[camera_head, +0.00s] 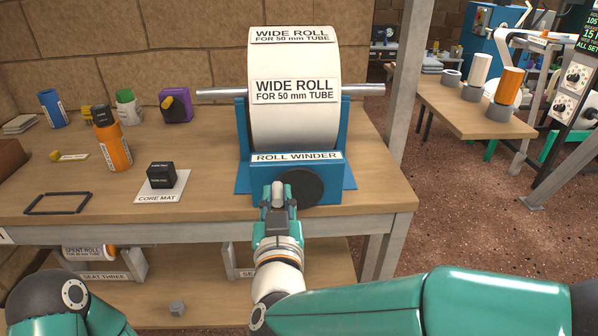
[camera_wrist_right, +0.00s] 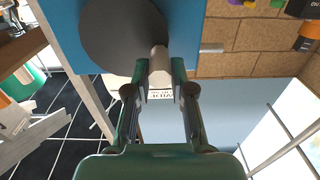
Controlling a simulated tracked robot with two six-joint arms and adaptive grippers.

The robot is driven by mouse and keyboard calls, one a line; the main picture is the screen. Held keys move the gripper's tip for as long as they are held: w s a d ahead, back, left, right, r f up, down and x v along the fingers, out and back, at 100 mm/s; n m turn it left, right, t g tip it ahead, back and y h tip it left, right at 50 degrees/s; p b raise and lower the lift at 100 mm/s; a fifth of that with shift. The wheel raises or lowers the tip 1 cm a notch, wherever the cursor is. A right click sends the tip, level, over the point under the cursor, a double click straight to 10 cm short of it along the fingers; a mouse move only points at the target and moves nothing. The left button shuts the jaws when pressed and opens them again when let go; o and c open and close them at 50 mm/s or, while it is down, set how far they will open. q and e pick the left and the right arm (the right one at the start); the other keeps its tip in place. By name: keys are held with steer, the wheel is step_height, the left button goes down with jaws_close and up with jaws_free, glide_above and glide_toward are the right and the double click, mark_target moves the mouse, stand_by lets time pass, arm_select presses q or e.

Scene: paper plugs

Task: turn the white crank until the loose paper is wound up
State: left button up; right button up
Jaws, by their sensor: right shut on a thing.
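The wide paper roll (camera_head: 293,115) sits on its metal bar in the blue roll winder (camera_head: 240,150) at the bench front. A dark round disc (camera_head: 303,184) is on the winder's front; it also shows in the right wrist view (camera_wrist_right: 120,35). The pale crank handle (camera_wrist_right: 159,62) sticks out near the disc's edge, at its left in the head view (camera_head: 277,187). My right gripper (camera_head: 276,197) is shut on this handle, with a finger on either side in the right wrist view (camera_wrist_right: 160,80). No loose paper end is visible. My left gripper is out of the head view.
Left on the bench are a core mat (camera_head: 160,197) with a black block, an orange bottle (camera_head: 113,147), a purple dispenser (camera_head: 176,106) and a dark frame (camera_head: 58,203). A spent roll (camera_head: 90,251) lies on the lower shelf. A grey post (camera_head: 407,80) stands right of the winder.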

steer(key=shift+d+f, duration=0.1)
steer(key=shift+d, duration=0.1)
steer(key=shift+o, duration=0.4)
steer(key=shift+d+r, duration=0.2)
steer(key=shift+d, duration=0.05)
steer(key=shift+o, duration=0.7)
steer(key=shift+d, duration=0.15)
steer(key=shift+o, duration=0.2)
steer(key=shift+c, duration=0.2)
steer(key=shift+d+r+p, duration=0.15)
steer(key=shift+r+p, duration=0.1)
steer(key=shift+p, duration=0.1)
steer(key=shift+o, duration=0.2)
steer(key=o, duration=0.5)
steer(key=shift+c, duration=0.2)
